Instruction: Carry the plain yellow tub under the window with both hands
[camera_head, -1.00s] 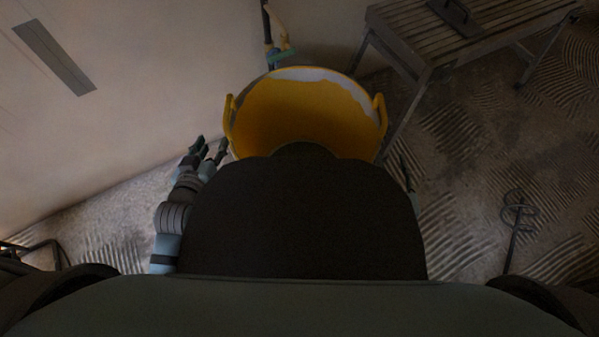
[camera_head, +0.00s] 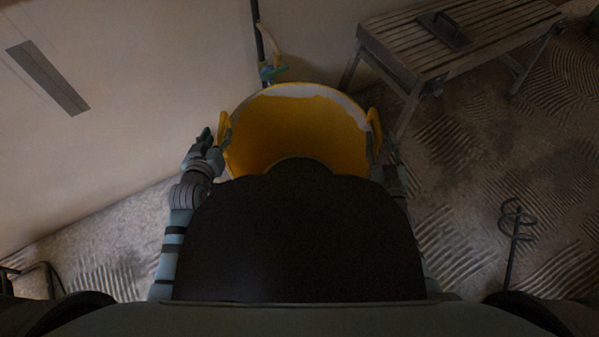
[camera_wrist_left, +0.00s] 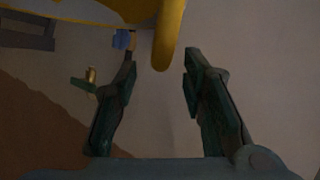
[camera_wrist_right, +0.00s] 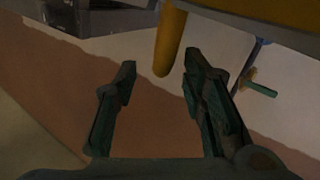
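The plain yellow tub (camera_head: 250,150) stands ahead of me in the head view, with pale smears inside its rim and a handle on each side. My dark body hides its near part. My left gripper (camera_head: 215,140) is beside the left handle (camera_head: 223,129). In the left wrist view my left gripper (camera_wrist_left: 160,66) is open, with the yellow handle (camera_wrist_left: 168,40) near its fingertips. My right gripper (camera_head: 382,155) is beside the right handle (camera_head: 375,128), partly hidden. In the right wrist view my right gripper (camera_wrist_right: 159,67) is open, with the handle (camera_wrist_right: 168,45) near its fingertips. No window is in view.
A slatted bench (camera_head: 450,55) with a dark tool (camera_head: 445,28) on it stands back right. A pipe with a green-handled tap (camera_head: 271,72) is on the wall behind the tub. A mixing paddle (camera_head: 515,230) lies right on the ridged floor. A grey strip (camera_head: 48,77) marks the left wall.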

